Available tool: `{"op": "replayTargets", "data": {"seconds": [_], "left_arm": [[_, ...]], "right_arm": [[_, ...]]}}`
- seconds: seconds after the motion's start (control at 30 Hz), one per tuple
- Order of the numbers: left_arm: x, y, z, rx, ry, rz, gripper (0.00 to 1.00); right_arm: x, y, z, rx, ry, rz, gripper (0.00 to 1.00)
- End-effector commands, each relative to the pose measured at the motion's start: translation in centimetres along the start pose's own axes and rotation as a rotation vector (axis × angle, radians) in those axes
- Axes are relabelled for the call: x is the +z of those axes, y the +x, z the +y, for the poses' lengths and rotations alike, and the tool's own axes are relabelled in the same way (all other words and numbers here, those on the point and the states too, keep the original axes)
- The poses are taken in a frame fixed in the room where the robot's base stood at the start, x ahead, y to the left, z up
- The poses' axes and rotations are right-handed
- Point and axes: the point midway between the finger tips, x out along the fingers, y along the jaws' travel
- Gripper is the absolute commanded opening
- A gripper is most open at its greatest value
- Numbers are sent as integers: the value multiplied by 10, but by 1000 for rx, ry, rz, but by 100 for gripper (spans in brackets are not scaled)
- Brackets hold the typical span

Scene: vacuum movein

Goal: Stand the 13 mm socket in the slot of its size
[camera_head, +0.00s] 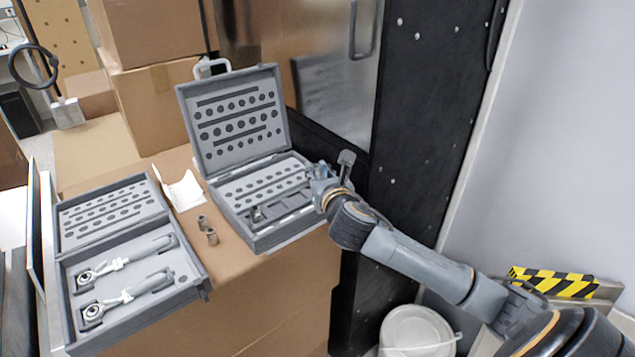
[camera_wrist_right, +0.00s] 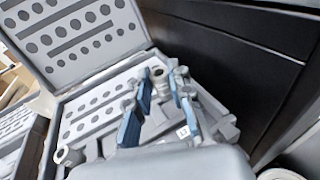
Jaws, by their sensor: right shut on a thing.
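My right gripper (camera_head: 318,178) is over the right side of the open grey socket case (camera_head: 222,187). In the right wrist view its blue fingers (camera_wrist_right: 162,88) are shut on a small grey socket (camera_wrist_right: 158,76), held above the case's tray. A small white label (camera_wrist_right: 184,132), which seems to read 13, shows beyond the fingers. The case has rows of round holes in its lid and tray. Another socket (camera_head: 257,213) is at the tray's front left; it also shows in the right wrist view (camera_wrist_right: 68,155). Two sockets (camera_head: 203,222) (camera_head: 212,237) stand on the cardboard. My left gripper is out of view.
A second open grey case (camera_head: 195,270) with two ratchet-like tools lies at the left. A crumpled white paper (camera_head: 183,191) lies between the cases. Cardboard boxes (camera_head: 150,95) stand behind. A dark cabinet (camera_head: 425,110) rises close to the right of my gripper. A white bucket (camera_head: 415,330) is below.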

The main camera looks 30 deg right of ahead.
Motion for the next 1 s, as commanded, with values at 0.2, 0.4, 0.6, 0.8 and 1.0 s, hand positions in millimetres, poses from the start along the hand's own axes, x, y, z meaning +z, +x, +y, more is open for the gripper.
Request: {"op": "replayTargets", "data": {"seconds": [0.2,0.4,0.6,0.8,1.0], "left_arm": [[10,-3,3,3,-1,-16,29],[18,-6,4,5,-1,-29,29],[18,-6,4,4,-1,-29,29],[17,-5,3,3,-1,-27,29],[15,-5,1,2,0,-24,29]], "right_arm": [[-17,12,-2,0,2,5,0],[-39,15,-2,0,2,1,0],[-40,15,-2,1,1,-1,0],[-43,15,-2,0,-1,-1,24],[-42,15,-2,0,0,0,30]]}}
